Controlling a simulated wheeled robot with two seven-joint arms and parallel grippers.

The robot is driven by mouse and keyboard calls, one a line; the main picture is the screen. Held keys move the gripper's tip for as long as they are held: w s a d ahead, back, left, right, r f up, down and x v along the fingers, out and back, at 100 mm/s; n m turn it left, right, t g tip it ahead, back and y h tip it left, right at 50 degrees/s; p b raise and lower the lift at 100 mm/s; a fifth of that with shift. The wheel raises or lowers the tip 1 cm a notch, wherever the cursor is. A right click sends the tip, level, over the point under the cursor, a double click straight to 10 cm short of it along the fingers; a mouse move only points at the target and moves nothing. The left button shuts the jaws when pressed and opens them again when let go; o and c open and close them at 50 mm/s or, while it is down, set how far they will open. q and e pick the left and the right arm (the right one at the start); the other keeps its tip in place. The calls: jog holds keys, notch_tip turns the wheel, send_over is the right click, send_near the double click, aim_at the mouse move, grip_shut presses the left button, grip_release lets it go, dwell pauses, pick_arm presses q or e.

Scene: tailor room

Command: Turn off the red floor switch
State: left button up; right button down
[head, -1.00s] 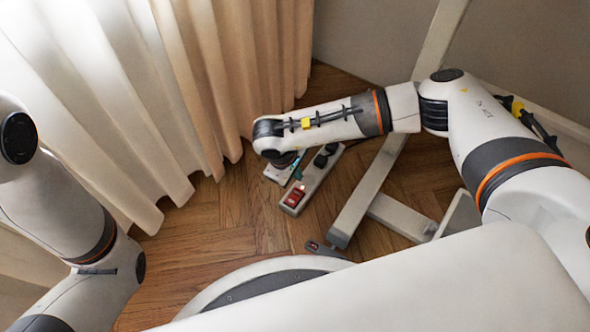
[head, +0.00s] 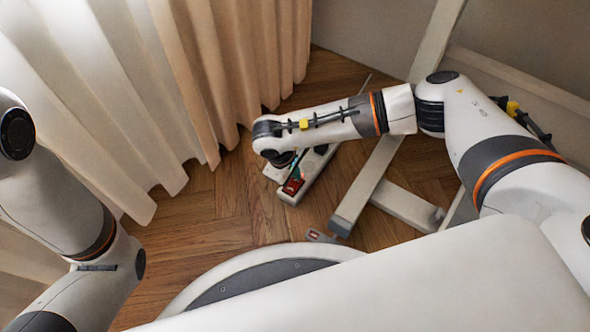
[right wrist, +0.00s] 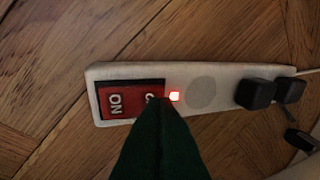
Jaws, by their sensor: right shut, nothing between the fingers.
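The red floor switch (head: 292,187) sits at the near end of a white power strip (head: 312,181) on the wood floor. In the right wrist view the red switch (right wrist: 115,101) shows the word ON at its left end; its right end is partly hidden by my fingers. A small red light (right wrist: 174,96) beside it glows. My right gripper (right wrist: 155,104) is shut and empty, its dark green fingertips over the switch's right end; I cannot tell if they touch it. In the head view the right gripper (head: 297,172) is mostly hidden under its wrist. My left gripper is out of view.
Black plugs (right wrist: 270,93) stand in the far end of the strip. A pale metal stand leg (head: 362,190) lies close to the right of it. Cream curtains (head: 225,70) hang to the left. Bare floor (head: 215,215) lies in front of the curtains.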

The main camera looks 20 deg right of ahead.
jog(key=shift+f, duration=0.45)
jog(key=shift+r, duration=0.15)
notch_tip(320, 180, up, 7)
jog(key=p, duration=0.5)
jog(key=shift+p, duration=0.35)
